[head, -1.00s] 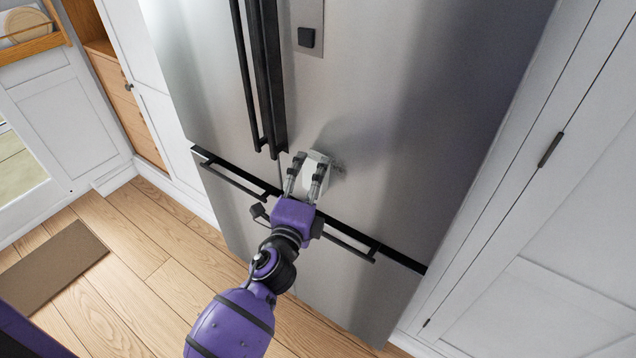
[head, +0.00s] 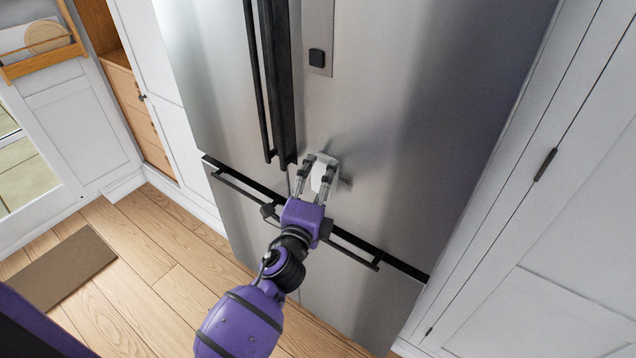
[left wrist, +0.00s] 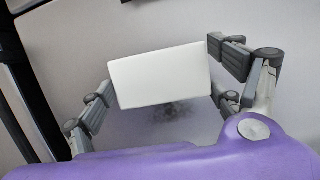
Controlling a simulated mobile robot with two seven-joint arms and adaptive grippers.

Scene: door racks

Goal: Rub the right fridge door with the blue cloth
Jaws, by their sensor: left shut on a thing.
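The right fridge door (head: 420,110) is brushed steel and lies to the right of the black upright handles. My left gripper (head: 321,164) is at its lower left part, just above the drawer seam. It is shut on a white rectangular block (head: 322,176), which also shows between the fingers in the left wrist view (left wrist: 160,75). The block is at or very near the door; contact cannot be told. A dark smudge (head: 346,183) marks the door beside the block, and shows below it in the left wrist view (left wrist: 172,111). No blue cloth is visible. My right gripper is not in view.
Black upright handles (head: 279,85) stand left of my gripper. A black horizontal drawer handle (head: 355,255) runs below it. A white cabinet (head: 560,220) borders the fridge on the right. A brown mat (head: 62,268) lies on the wooden floor at left.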

